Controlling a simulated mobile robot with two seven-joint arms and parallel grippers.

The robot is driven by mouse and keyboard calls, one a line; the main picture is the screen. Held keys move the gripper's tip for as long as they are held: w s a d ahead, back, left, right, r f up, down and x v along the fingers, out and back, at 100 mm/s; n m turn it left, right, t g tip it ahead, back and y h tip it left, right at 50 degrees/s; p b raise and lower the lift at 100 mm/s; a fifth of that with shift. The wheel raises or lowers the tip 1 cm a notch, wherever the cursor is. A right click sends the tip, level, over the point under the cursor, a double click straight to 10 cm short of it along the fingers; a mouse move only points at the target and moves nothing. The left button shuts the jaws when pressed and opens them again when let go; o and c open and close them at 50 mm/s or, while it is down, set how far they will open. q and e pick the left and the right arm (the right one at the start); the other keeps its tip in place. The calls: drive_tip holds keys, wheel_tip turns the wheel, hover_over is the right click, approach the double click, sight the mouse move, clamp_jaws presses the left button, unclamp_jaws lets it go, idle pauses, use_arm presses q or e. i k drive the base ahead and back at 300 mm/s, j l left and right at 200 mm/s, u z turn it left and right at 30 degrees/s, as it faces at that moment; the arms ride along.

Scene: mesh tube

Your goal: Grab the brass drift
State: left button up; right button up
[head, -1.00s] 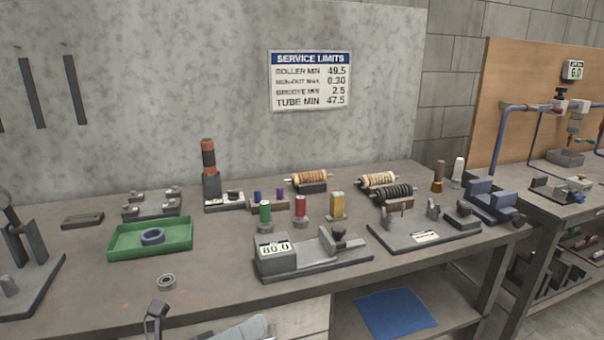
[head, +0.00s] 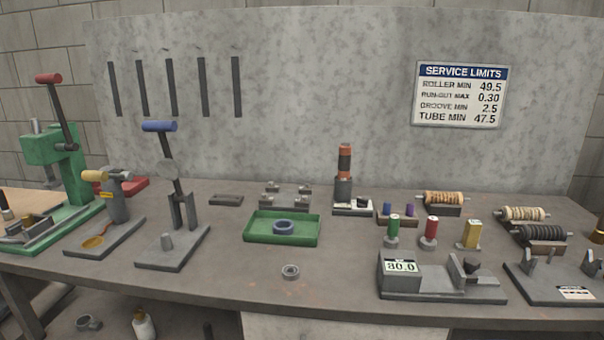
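No piece in view can be named the brass drift for certain. A small brass-coloured upright piece (head: 599,236) is cut off by the right edge of the head view, on the far right of the bench; I cannot tell if it is the drift. Neither of my grippers is in view.
A green press (head: 60,150) stands left.

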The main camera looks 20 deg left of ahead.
sight(28, 220)
drive_tip(key=u, duration=2.25)
drive_tip(key=i+j+z, duration=0.5)
drive_tip(key=i+j, duration=0.35)
drive_tip(key=i, duration=0.05)
